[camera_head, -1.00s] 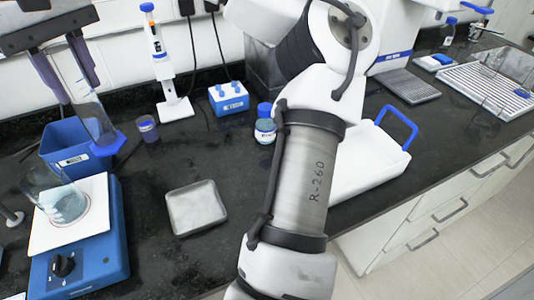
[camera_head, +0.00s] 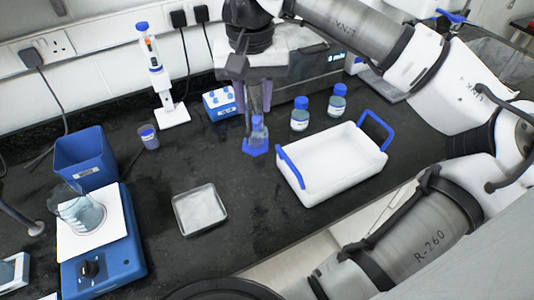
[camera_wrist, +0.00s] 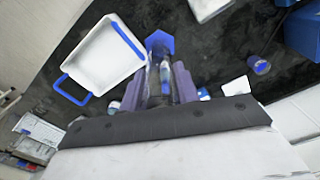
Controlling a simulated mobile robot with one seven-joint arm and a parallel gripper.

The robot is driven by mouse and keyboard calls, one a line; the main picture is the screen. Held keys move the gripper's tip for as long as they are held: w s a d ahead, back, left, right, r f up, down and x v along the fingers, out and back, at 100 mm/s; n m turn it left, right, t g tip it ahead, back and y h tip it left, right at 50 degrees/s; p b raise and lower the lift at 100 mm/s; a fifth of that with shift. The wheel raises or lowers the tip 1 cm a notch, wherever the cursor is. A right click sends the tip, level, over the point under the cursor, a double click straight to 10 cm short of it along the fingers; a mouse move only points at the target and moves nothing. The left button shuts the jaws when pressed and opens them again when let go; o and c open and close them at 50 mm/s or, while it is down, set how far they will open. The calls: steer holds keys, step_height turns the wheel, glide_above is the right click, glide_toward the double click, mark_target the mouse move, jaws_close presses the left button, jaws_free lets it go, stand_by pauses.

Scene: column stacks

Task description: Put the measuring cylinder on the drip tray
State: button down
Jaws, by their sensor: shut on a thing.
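The measuring cylinder (camera_head: 257,128) is clear, with a blue six-sided base. My gripper (camera_head: 256,100) is shut around its upper part and holds it upright or nearly so over the bench. In the wrist view, the cylinder (camera_wrist: 164,75) stands between the fingers, base pointing away. I cannot tell whether the base clears the bench. A shallow grey square tray (camera_head: 200,222) lies empty on the bench, in front and to the left of the cylinder. A grey surface (camera_head: 386,88) shows partly behind my arm at the right; I cannot tell for sure which is the drip tray.
A white carrier (camera_head: 340,180) with blue handles stands close right of the cylinder. Two blue-capped bottles (camera_head: 300,117) stand behind it. A beaker (camera_head: 82,212) sits on the blue stirrer (camera_head: 105,265).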

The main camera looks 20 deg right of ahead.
mark_target(255, 137)
step_height(255, 137, down, 10)
steer(key=shift+b, duration=0.55)
steer(key=shift+f+b, duration=1.4)
steer(key=shift+f, duration=1.5)
steer(key=shift+f+b, duration=0.15)
steer(key=shift+b, duration=0.15)
steer(key=c, duration=1)
jaws_free()
steer(key=shift+c, duration=0.2)
steer(key=shift+r, duration=0.2)
